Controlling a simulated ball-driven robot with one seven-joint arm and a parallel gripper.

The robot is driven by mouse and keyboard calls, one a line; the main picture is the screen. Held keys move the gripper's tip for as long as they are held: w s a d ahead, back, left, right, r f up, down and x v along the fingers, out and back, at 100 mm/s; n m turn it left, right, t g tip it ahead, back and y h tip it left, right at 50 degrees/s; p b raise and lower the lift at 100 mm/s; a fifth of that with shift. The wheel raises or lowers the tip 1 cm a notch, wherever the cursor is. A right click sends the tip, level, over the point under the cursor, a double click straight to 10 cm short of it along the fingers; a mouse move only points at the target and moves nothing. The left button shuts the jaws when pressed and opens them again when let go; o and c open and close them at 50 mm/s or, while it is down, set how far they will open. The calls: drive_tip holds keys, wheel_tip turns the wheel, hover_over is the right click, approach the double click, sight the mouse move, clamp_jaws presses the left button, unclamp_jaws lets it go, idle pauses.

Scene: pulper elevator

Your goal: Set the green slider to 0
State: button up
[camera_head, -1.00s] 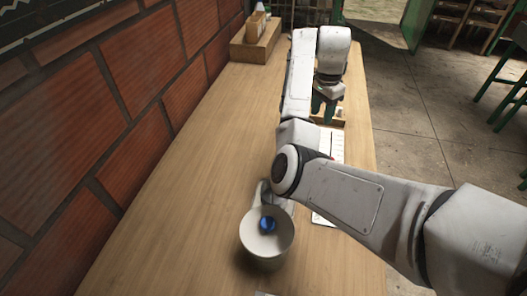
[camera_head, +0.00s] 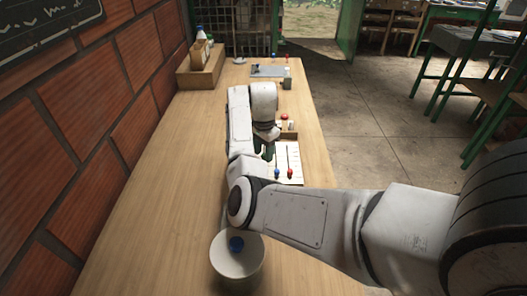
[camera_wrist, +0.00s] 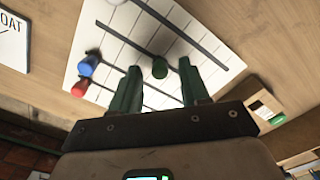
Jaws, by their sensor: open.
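The white slider board (camera_wrist: 130,30), with grid lines and dark slots, fills the upper middle of the wrist view. It also shows in the head view (camera_head: 297,152), partly hidden by my arm. The green slider knob (camera_wrist: 160,68) stands on its slot between the green fingers of my gripper (camera_wrist: 158,72). The fingers are open, with a gap on both sides of the knob. The blue knob (camera_wrist: 88,65) and red knob (camera_wrist: 80,88) are left of the left finger. In the head view my gripper (camera_head: 266,148) is at the board's left side; the green knob cannot be made out there.
A wooden box (camera_wrist: 265,112) with small controls is beside the board. A wooden crate (camera_head: 200,76) with bottles is at the back left against the brick wall (camera_head: 75,130). The table's left part is clear.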

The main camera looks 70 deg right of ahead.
drive_tip(key=shift+f, duration=0.15)
clamp_jaws()
idle(0.4)
